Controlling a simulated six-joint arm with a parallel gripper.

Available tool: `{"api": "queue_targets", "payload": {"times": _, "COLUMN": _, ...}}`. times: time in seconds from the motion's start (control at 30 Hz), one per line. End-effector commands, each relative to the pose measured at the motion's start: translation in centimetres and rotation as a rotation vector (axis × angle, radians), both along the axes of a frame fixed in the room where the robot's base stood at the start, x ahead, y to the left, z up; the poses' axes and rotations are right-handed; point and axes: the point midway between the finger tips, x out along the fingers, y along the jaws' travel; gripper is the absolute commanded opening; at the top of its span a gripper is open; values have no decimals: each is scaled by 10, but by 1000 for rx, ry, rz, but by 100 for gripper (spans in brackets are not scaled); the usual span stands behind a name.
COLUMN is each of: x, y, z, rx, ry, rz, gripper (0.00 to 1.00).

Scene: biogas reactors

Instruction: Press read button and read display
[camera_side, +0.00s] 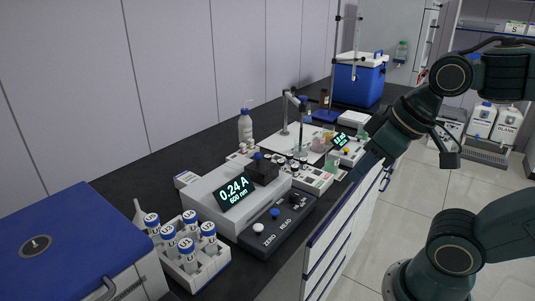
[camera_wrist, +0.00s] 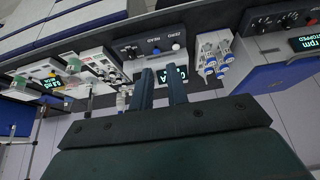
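The photometer (camera_side: 205,195) is a light grey box on the dark bench. Its tilted display (camera_side: 236,191) reads "0.24 A" and "600 nm". The dark control panel (camera_side: 268,238) in front carries a white button (camera_side: 258,227) by the label ZERO and a blue button (camera_side: 276,213) by READ. The blue button also shows in the wrist view (camera_wrist: 156,50), as does the display (camera_wrist: 183,73), partly hidden by a finger. My gripper (camera_wrist: 160,72) has its two fingers apart with a narrow, empty gap. In the side view it is right of the photometer, apart from the buttons.
A white rack (camera_side: 195,268) of blue-capped vials stands left of the photometer. A blue-lidded box (camera_side: 65,240) is at the near left. A blue cooler (camera_side: 358,82) stands at the back.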

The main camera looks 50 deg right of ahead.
Motion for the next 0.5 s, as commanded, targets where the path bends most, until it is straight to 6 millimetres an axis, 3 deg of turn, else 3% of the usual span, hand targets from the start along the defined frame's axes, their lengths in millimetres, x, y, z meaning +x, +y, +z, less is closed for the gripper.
{"api": "queue_targets", "payload": {"times": 0.07, "x": 0, "y": 0, "z": 0, "rx": 0, "ry": 0, "rz": 0, "gripper": 0}}
{"api": "queue_targets", "payload": {"times": 0.5, "x": 0, "y": 0, "z": 0, "rx": 0, "ry": 0, "rz": 0, "gripper": 0}}
